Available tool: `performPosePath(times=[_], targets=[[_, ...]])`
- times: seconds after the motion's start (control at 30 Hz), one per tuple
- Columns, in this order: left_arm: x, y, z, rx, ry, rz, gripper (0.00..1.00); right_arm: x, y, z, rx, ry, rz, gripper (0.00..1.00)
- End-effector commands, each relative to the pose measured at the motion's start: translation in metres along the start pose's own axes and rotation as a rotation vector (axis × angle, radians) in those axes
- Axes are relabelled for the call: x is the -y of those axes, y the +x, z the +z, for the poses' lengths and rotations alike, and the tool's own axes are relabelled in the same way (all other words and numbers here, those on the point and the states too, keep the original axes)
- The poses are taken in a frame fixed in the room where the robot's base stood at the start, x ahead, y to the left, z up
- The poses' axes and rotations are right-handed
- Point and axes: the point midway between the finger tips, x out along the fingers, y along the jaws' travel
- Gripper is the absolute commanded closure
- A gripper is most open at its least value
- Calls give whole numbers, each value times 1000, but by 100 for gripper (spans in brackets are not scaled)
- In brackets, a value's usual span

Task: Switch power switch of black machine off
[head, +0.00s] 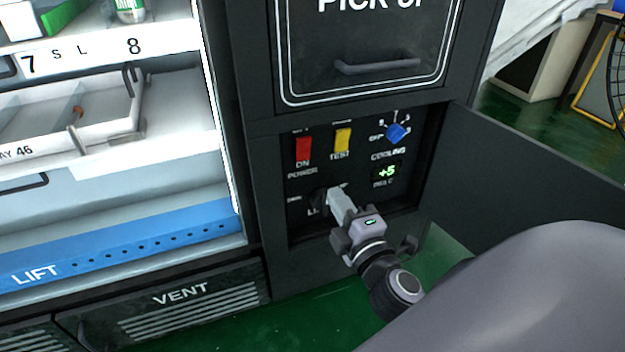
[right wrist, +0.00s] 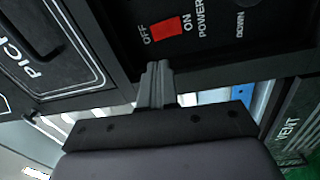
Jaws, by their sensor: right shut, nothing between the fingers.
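The black machine (head: 257,60) has an open control compartment at its lower right. The red power switch (head: 303,151) is at the upper left of the panel, with "ON" and "POWER" printed below it. In the right wrist view the red switch (right wrist: 165,33) lies between "OFF" and "ON" labels. My right gripper (head: 338,194) is shut and empty, in front of the panel, below and to the right of the switch in the head view. Its shut fingertips (right wrist: 158,68) show apart from the switch in the right wrist view. My left gripper is not in view.
A yellow test switch (head: 342,139) and a blue cooling knob (head: 396,132) sit right of the red switch. A "+5" display (head: 387,171) is under the knob. The compartment door (head: 520,160) hangs open to the right. The pick-up flap (head: 370,65) is above.

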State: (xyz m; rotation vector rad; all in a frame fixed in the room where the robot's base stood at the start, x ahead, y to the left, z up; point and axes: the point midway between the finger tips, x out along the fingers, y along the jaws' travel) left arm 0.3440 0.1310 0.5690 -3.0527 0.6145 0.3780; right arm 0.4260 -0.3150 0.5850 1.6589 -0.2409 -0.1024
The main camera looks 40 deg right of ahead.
Motion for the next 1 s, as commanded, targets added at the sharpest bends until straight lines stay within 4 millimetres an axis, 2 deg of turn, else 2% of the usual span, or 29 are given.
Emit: performPosePath(times=[0.03,0.1,0.67,0.87,1.0], targets=[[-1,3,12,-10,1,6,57,11,0,3,3,-30,21,100],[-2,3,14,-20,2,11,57,11,2,4,7,-64,41,100],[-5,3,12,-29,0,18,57,7,4,6,12,-107,66,100],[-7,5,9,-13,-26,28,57,4,21,6,12,-109,66,100],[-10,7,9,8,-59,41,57,2,42,6,12,-108,66,100]])
